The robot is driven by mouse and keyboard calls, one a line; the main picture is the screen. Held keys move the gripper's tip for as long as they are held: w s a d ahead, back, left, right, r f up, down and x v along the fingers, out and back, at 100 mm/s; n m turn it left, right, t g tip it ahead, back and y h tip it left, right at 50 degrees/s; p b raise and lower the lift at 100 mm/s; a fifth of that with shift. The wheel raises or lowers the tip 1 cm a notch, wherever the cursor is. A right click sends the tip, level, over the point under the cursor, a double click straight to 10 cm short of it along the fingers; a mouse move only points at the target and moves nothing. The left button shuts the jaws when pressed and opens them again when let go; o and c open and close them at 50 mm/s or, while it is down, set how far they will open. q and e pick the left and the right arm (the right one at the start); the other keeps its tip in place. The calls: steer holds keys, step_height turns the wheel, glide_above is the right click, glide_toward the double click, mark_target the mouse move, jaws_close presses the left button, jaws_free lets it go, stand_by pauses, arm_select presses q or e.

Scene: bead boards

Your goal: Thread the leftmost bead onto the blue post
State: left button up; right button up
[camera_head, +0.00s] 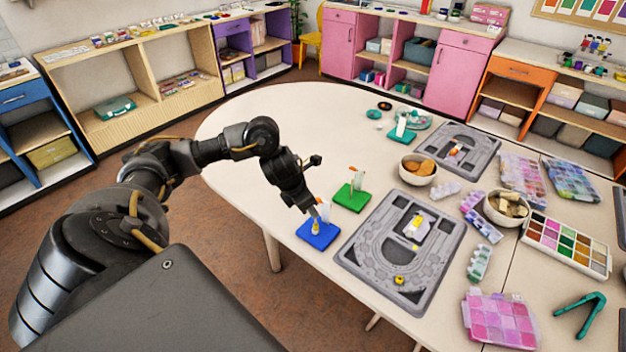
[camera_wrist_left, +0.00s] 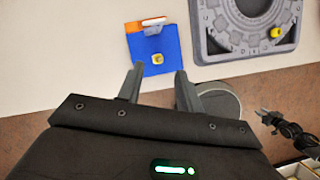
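The blue base (camera_head: 318,236) lies at the table's left front edge, and it also shows in the left wrist view (camera_wrist_left: 170,42). A yellow bead (camera_wrist_left: 157,58) sits on it; it seems to be around the post, but from above I cannot tell surely. My left gripper (camera_head: 318,212) is just above the blue base. In the left wrist view its two fingers (camera_wrist_left: 160,88) are apart with nothing between them. Another yellow bead (camera_head: 399,279) is at the front of the grey board (camera_head: 358,262). A dark gripper-like part, probably my right gripper (camera_wrist_left: 264,118), shows small at the right.
A green base (camera_head: 352,199) with a post stands just behind the blue one. A yellow block (camera_head: 418,221) lies on the grey board. Bowls (camera_head: 418,169), bead boxes (camera_head: 500,320) and teal pliers (camera_head: 583,313) fill the right. The table's left side is clear.

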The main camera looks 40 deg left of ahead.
arm_select(q)
steer(key=v, duration=0.6)
steer(key=shift+r, duration=0.35)
steer(key=shift+s, duration=0.15)
